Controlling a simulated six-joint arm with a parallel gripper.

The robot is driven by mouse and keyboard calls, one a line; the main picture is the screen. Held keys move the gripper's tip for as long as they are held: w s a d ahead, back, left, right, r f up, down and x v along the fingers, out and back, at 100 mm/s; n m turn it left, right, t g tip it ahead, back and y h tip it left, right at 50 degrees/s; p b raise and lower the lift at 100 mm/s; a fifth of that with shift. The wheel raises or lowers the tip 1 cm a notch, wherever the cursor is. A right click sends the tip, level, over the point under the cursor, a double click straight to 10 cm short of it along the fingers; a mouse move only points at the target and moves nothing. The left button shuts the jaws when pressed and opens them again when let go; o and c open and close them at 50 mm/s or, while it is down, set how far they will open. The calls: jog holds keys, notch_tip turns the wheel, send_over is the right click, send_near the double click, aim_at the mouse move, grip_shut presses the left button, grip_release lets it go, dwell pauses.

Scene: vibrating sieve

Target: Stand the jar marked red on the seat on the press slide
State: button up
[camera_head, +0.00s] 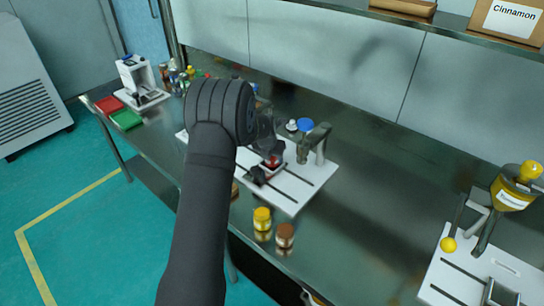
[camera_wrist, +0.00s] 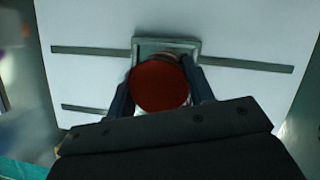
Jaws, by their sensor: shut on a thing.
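The jar marked red (camera_wrist: 160,87) has a round red lid and is between the two fingers of my gripper (camera_wrist: 160,95) in the wrist view. My gripper is shut on it. The jar also shows in the head view (camera_head: 272,161), partly hidden by my gripper and arm. In the wrist view the jar overlaps a grey square frame, the seat (camera_wrist: 165,43), on the white board with dark slots. I cannot tell whether the jar touches the seat. The press (camera_head: 318,140) stands at the back of its white board (camera_head: 292,192).
A yellow-lidded jar (camera_head: 262,218) and a brown-lidded jar (camera_head: 285,235) stand in front of the board. A second station with a yellow hopper (camera_head: 512,192) is at the right. A white machine (camera_head: 140,80) and red and green pads (camera_head: 126,119) are at the left.

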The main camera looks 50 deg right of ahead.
jog(key=o, duration=1)
jog(key=shift+f, duration=0.15)
jog(key=v, duration=1.2)
jog(key=shift+d, duration=0.1)
jog(key=x, duration=1.1)
jog(key=shift+d+f, duration=0.1)
jog(key=shift+f, duration=0.2)
jog(key=shift+w+d+r, duration=0.1)
jog(key=shift+r, duration=1.35)
